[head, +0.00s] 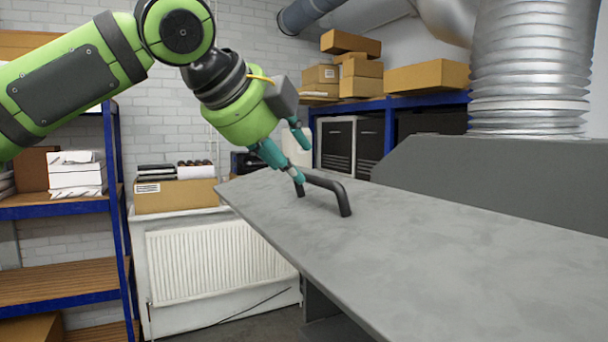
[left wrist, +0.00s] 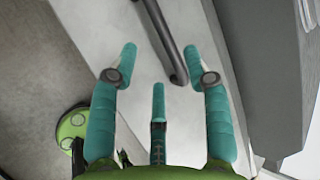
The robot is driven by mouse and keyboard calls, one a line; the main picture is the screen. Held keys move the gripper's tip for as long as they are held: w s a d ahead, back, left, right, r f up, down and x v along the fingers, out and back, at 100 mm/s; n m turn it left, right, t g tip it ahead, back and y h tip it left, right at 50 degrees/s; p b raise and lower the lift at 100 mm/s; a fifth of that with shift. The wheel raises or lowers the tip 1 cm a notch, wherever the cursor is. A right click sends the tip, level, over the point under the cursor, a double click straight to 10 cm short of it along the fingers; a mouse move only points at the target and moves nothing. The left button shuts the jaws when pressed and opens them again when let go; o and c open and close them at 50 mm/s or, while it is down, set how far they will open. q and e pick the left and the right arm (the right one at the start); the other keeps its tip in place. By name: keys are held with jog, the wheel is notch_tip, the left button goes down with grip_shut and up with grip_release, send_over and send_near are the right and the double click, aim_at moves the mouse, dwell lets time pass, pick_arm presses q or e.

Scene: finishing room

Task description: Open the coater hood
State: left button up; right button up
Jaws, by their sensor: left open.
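The coater hood shows as a broad grey panel (head: 430,250) running from the middle to the lower right in the head view. A black bar handle (head: 343,197) stands up from the panel near its far left end. My left gripper (head: 299,160), with teal fingers, is open at the handle's far end. In the left wrist view the handle (left wrist: 163,38) runs between the spread fingers of the gripper (left wrist: 160,60), and the fingers are not closed on it. Whether any finger touches it I cannot tell. My right gripper is out of view.
A grey housing (head: 490,185) with a ribbed silver duct (head: 530,65) rises behind the panel. A blue shelf rack (head: 65,210) stands at left, and a white radiator (head: 220,260) is on the back wall. Cardboard boxes (head: 430,76) sit on the back shelf.

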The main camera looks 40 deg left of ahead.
pick_arm(q)
jog(key=v, duration=0.4)
dwell(0.6)
